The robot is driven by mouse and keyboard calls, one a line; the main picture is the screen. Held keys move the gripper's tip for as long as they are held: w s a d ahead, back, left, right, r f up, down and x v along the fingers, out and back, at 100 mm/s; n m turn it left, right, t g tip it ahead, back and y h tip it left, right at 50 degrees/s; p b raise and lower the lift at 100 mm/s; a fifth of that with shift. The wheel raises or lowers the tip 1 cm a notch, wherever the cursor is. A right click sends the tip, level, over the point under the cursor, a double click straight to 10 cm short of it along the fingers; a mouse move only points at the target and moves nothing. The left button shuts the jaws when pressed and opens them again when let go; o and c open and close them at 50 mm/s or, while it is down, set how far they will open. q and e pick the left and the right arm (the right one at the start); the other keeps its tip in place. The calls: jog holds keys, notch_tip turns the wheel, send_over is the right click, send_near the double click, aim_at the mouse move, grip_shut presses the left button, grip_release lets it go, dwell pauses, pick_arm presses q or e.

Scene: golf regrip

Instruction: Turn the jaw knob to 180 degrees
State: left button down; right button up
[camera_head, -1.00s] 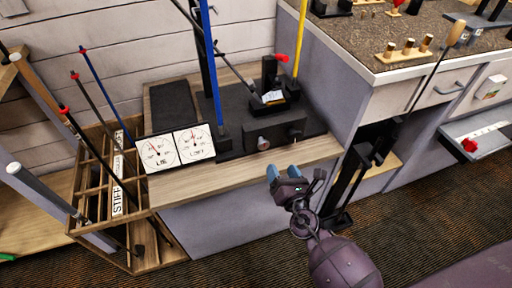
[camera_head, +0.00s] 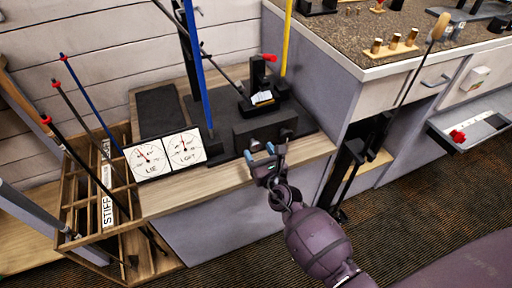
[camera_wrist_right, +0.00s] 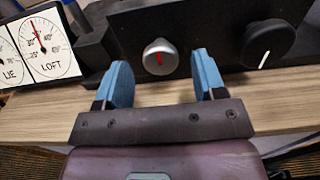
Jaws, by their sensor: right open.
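A dark bending machine (camera_head: 262,128) stands on the wooden bench. Its front carries two knobs. The silver round knob (camera_wrist_right: 160,57) has a red mark pointing nearly straight up. I cannot tell from labels which is the jaw knob. My right gripper (camera_head: 261,156) is open and empty in front of the machine. In the wrist view its two blue fingers stand either side of the silver knob, apparently short of it. My left gripper is out of view.
LIE and LOFT dials (camera_head: 165,156) stand left of the machine. A blue pole (camera_head: 197,70) and a yellow pole (camera_head: 286,40) rise beside it. A rack of shafts (camera_head: 75,190) is at left. A counter (camera_head: 400,62) adjoins at right.

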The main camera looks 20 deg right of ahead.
jog(key=shift+w, duration=0.85)
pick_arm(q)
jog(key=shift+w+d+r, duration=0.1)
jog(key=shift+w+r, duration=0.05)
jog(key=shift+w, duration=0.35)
pick_arm(e)
jog(key=shift+w, duration=0.3)
jog(key=c, duration=0.9)
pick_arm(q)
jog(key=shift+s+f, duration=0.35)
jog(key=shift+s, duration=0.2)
